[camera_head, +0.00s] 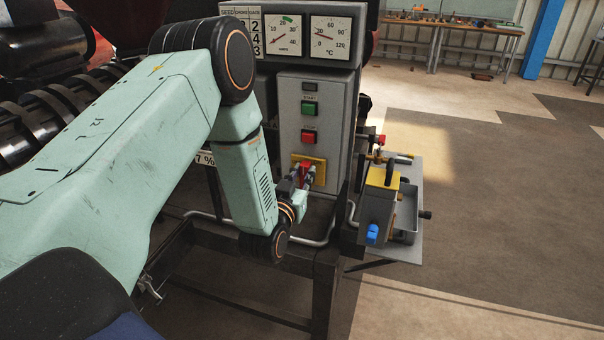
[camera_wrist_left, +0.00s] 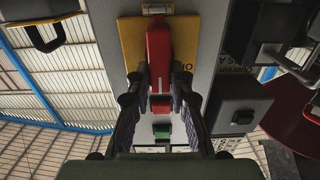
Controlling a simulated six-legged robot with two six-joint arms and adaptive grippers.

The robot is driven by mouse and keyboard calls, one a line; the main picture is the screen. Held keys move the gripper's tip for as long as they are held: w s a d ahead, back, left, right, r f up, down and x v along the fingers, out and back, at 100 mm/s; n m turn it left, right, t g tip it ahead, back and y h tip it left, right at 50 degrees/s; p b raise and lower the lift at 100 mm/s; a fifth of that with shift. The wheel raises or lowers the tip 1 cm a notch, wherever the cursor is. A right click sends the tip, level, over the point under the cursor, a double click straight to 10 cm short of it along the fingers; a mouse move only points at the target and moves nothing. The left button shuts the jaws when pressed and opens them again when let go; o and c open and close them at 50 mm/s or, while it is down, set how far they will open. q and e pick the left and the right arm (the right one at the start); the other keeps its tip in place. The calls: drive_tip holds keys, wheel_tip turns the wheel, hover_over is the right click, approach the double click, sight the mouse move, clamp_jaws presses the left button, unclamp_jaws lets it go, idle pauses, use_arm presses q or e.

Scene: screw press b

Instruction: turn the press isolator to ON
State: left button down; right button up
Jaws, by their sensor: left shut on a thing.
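The press isolator is a red handle (camera_head: 304,166) on a yellow plate (camera_head: 319,174), low on the grey control box (camera_head: 284,115). My left gripper (camera_head: 301,178) is at the handle, its fingers shut on it. In the left wrist view, the red handle (camera_wrist_left: 159,55) lies between the two dark fingers of my left gripper (camera_wrist_left: 159,92), with the yellow plate (camera_wrist_left: 131,45) behind it. The plate's lettering is mostly hidden, so I cannot read the handle's position from it. My right gripper is in neither view.
A green button (camera_head: 309,108) and a red button (camera_head: 308,136) sit above the isolator. Two dial gauges (camera_head: 330,38) are at the top. A grey tray unit with a blue knob (camera_head: 372,233) stands right of the box. Open floor (camera_head: 480,200) lies farther right.

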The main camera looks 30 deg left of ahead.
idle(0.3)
use_arm(q)
drive_tip(key=c, duration=1.2)
unclamp_jaws()
drive_tip(key=shift+s, duration=0.1)
drive_tip(key=v, duration=1.2)
